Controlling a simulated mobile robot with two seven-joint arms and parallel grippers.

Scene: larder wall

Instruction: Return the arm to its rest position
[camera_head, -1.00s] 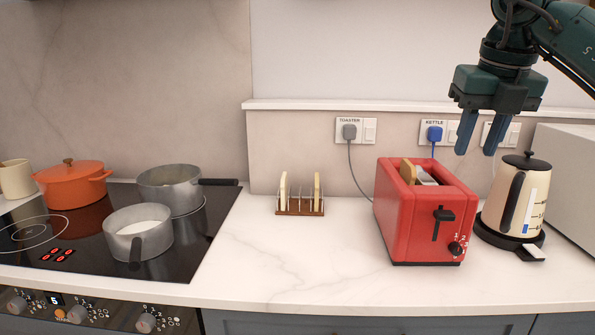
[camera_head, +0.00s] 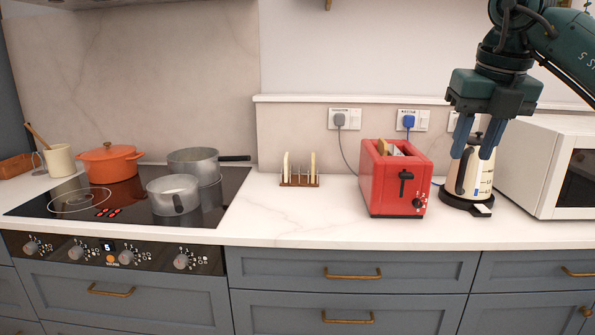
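My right gripper (camera_head: 474,150) hangs from the upper right of the head view, fingers pointing down. Its two blue fingers are apart with nothing between them, so it is open. In the picture the fingers overlap the cream kettle (camera_head: 468,180), which stands behind them on its dark base; I see no contact. The red toaster (camera_head: 393,190) stands to the left of the gripper, with bread in its slots. My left gripper is not in view.
A toast rack (camera_head: 299,180) with bread stands on the white counter (camera_head: 275,225). Left is a black hob (camera_head: 235,185) with grey saucepans (camera_head: 173,196) and an orange pot (camera_head: 110,165). A white microwave (camera_head: 520,175) stands at right. Drawers (camera_head: 345,272) run below.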

